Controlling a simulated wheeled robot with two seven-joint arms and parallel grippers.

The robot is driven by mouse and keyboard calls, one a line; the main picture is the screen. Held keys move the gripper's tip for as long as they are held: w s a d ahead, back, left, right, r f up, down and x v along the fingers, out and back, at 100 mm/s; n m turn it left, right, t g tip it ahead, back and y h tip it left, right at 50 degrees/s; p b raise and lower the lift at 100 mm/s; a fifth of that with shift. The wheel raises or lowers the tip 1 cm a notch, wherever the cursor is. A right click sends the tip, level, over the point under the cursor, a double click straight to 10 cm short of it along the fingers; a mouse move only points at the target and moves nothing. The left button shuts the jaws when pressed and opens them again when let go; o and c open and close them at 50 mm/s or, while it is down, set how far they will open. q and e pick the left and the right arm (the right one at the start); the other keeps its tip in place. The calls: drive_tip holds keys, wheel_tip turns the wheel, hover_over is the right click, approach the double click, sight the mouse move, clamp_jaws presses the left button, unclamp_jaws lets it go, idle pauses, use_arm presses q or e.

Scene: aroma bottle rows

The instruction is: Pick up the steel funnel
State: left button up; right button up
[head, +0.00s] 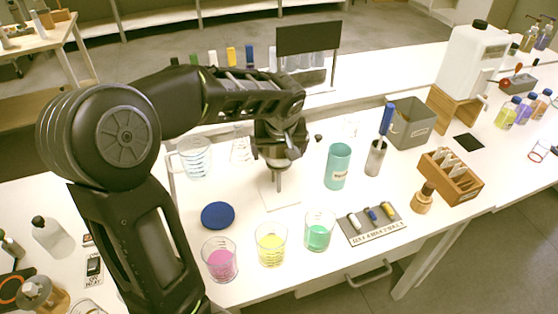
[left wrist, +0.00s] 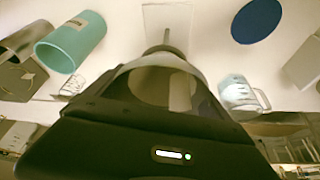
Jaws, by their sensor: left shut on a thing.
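My left gripper (head: 280,148) is shut on the steel funnel (head: 278,180), above the middle of the white table. In the head view the gripper hides much of the funnel's cone, and the narrow stem points down over a pale square plate (head: 283,201). In the left wrist view the funnel (left wrist: 165,62) shows its rounded grey body and stem, partly covered by the dark gripper. Whether the stem touches the plate I cannot tell. My right gripper is not in view.
A glass measuring jug (head: 195,160) stands to the left, a teal cup (head: 338,166) to the right. Beakers of pink (head: 220,262), yellow (head: 271,246) and green (head: 319,234) liquid and a blue disc (head: 217,215) lie nearer. A dark sign (head: 308,38) stands behind.

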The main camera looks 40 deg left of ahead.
use_arm(q)
drive_tip(key=c, duration=0.4)
drive_tip(key=shift+o, duration=0.2)
wheel_tip(320, 180, up, 10)
drive_tip(key=shift+r, duration=0.1)
idle(0.7)
